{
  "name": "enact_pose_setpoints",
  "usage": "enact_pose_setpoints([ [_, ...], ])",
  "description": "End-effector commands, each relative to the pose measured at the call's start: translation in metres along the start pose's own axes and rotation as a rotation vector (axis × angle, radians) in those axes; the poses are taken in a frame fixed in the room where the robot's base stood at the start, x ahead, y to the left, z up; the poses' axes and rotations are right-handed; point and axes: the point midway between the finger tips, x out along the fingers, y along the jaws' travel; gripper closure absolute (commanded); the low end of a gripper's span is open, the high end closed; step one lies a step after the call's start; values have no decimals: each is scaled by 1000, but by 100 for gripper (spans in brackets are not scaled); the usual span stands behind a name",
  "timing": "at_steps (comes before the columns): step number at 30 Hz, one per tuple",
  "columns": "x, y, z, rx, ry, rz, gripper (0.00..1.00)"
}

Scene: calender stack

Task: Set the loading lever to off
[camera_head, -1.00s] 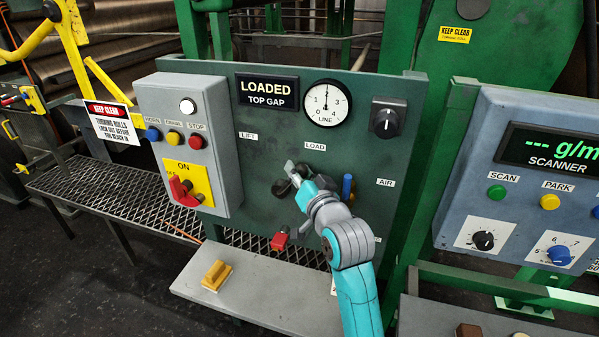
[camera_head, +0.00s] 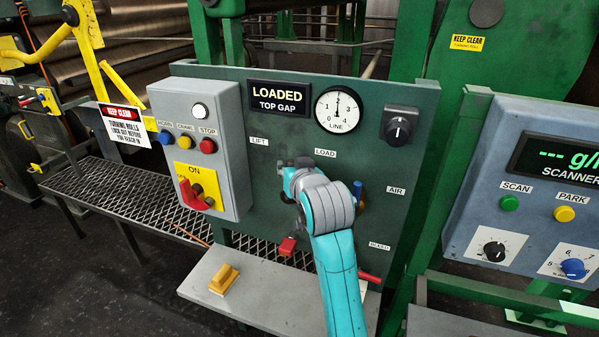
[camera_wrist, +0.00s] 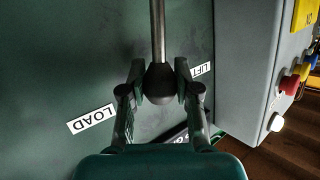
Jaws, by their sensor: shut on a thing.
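The loading lever shows in the wrist view as a grey rod ending in a black knob (camera_wrist: 158,85). My gripper (camera_wrist: 159,72) has one finger on each side of this knob and is shut on it. The knob lies between the LOAD label (camera_wrist: 92,119) and the LIFT label (camera_wrist: 201,70), which appear upside down there. In the head view my gripper (camera_head: 292,172) is in front of the dark green panel (camera_head: 275,215), just below and left of the LOAD label. My wrist hides most of the lever there. The display (camera_head: 278,96) reads LOADED, TOP GAP.
A blue-tipped handle (camera_head: 357,190) stands close right of my wrist, by the AIR label. A red handle (camera_head: 287,246) is below. A grey button box (camera_head: 225,160) juts out at left. A shelf (camera_head: 255,300) holding a yellow block (camera_head: 224,279) lies underneath.

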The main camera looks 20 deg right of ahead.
Motion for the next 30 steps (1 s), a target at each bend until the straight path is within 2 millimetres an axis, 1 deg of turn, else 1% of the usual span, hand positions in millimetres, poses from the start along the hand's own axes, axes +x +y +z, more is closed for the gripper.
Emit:
enact_pose_setpoints([
  [2, 3, -6, -2, -34, -23, 11, 100],
  [10, 8, -13, -2, -111, -78, 43, 100],
  [25, 10, -14, -2, -128, -91, 50, 100],
  [26, 10, -14, -2, -128, -91, 50, 66],
  [27, 10, -14, -2, -128, -91, 50, 56],
  [29, 10, -14, -2, -128, -91, 50, 42],
  [30, 10, -14, -2, -128, -91, 50, 42],
])
